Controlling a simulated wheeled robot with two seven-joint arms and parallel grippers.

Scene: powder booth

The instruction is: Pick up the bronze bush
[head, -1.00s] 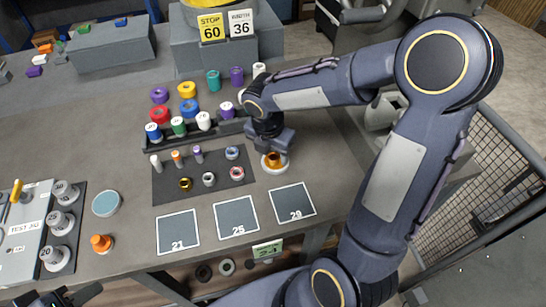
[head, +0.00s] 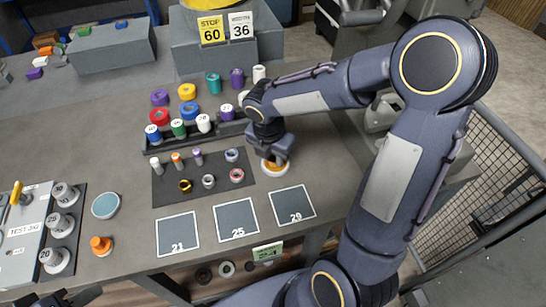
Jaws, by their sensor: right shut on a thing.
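The bronze bush (head: 269,165) is at the white round dish (head: 275,172), to the right of the dark mat. My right gripper (head: 276,160) reaches down over the dish and is shut on the bush. The fingers hide much of the bush, and I cannot tell whether it is clear of the dish. A smaller gold-coloured ring (head: 185,186) lies on the dark mat (head: 215,198). Part of my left gripper (head: 58,300) shows at the bottom left edge, away from the bush; its fingers are not clear.
Several rings and small cylinders stand on the mat. A dark rack (head: 220,130) with coloured rolls is behind it. Numbered squares (head: 237,220) lie in front. A test jig (head: 28,235) and an orange knob (head: 101,245) are at left.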

